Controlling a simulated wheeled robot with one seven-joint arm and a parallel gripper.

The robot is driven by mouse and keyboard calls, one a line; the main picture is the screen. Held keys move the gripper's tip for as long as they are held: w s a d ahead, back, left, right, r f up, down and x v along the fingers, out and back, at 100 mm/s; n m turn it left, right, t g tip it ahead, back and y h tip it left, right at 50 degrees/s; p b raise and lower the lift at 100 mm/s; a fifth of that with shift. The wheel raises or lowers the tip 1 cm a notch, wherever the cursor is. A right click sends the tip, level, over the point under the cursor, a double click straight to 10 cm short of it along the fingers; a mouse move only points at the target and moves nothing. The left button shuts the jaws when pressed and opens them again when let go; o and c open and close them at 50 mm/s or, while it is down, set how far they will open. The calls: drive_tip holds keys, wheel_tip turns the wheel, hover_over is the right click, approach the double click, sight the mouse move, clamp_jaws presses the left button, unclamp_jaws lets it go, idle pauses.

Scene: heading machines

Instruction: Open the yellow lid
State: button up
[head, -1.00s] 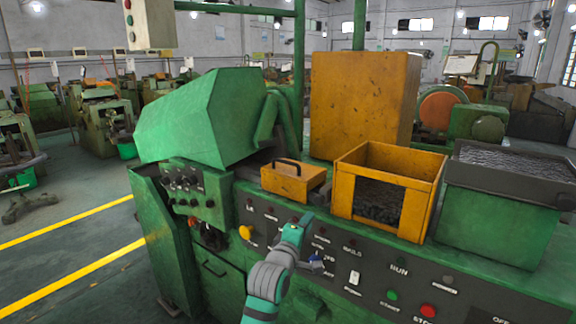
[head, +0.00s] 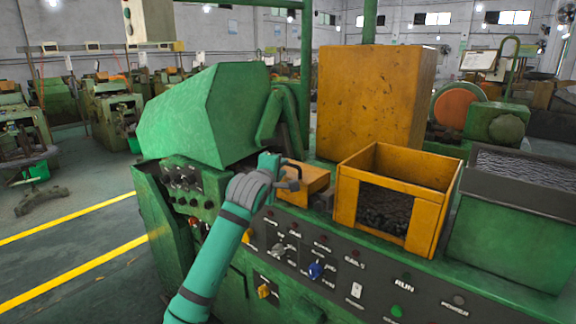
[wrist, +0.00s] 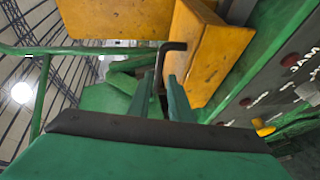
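The yellow lid (head: 316,178) is a small yellow block with a black handle on the green machine, left of the open yellow bin. My gripper (head: 284,172) is in front of it and hides its left part and most of the handle. In the wrist view the lid (wrist: 217,55) is at the upper right. Its black handle (wrist: 168,47) reaches down toward the gap between my fingers. My gripper (wrist: 162,95) is open, with its two green fingers apart. I cannot tell whether they touch the handle. The lid looks closed.
The open yellow bin (head: 345,202) with dark pieces stands right of the lid. A tall yellow cabinet (head: 375,95) stands behind. A sloped green hood (head: 195,115) is at the left. The control panel (head: 330,250) with knobs lies below.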

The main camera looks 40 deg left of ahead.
sight(294, 176)
drive_tip(key=shift+x, duration=2.8)
drive_tip(key=shift+d, duration=0.15)
clamp_jaws()
